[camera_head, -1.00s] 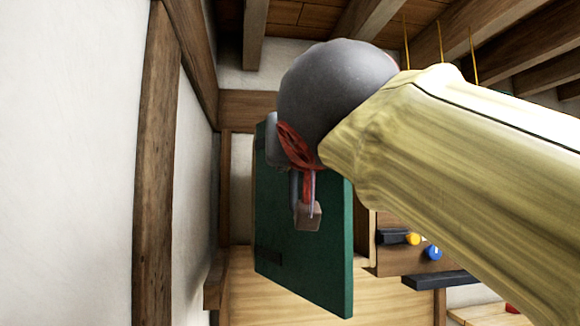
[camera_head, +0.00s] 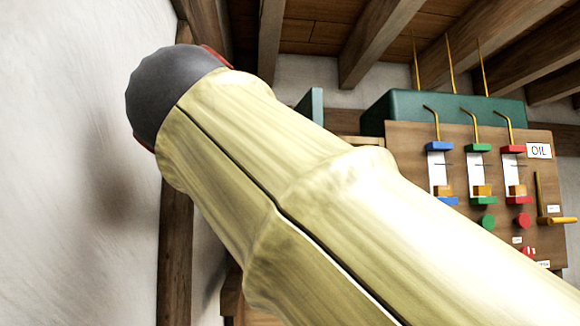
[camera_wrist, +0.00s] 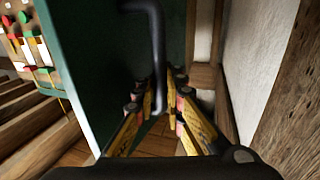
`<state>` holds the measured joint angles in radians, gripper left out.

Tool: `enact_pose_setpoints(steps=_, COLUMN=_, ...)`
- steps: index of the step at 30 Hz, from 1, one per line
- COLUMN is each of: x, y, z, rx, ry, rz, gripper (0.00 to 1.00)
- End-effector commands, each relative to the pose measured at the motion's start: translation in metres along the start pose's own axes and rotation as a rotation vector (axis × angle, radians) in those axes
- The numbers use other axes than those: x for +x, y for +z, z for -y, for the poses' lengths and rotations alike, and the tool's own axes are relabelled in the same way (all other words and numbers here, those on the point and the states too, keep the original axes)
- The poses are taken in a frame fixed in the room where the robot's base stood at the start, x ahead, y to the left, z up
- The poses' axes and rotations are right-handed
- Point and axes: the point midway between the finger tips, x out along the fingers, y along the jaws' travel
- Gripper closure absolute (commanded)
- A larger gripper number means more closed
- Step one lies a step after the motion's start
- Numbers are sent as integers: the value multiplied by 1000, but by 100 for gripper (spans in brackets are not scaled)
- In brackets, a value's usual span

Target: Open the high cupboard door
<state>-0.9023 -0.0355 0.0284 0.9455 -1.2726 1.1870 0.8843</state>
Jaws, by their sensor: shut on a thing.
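The cupboard's green door (camera_wrist: 100,70) fills the left-middle of the wrist view, its face running away from me. A dark grey bent bar handle (camera_wrist: 157,45) stands out from it. My gripper (camera_wrist: 159,94) has its yellow-black fingers on both sides of the handle's end and is shut on it. In the head view only a narrow strip of the green door (camera_head: 309,112) shows above my arm. My arm hides the rest of the door, the handle and the gripper fingers there.
A white wall (camera_head: 85,120) with a timber post (camera_head: 176,240) stands close on the left, near my arm's end. A wooden OIL panel (camera_head: 405,145) with coloured gauges and levers is on the right, a green box (camera_head: 400,105) behind it. Beams cross the ceiling (camera_head: 330,25).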

Motion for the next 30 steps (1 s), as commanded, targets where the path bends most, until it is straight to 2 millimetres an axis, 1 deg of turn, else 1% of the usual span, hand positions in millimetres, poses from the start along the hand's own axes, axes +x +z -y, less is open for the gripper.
enact_pose_setpoints(steps=1, x=0, y=3, z=2, rx=-2, ry=2, rz=6, gripper=100)
enact_pose_setpoints(steps=11, x=0, y=3, z=2, rx=-3, ry=2, rz=7, gripper=100)
enact_pose_setpoints(steps=12, x=0, y=3, z=2, rx=-3, ry=2, rz=7, gripper=89)
enact_pose_setpoints(steps=21, x=0, y=2, z=1, rx=-2, ry=2, rz=3, gripper=72)
enact_pose_setpoints(steps=30, x=0, y=1, z=1, rx=-1, ry=2, rz=2, gripper=72)
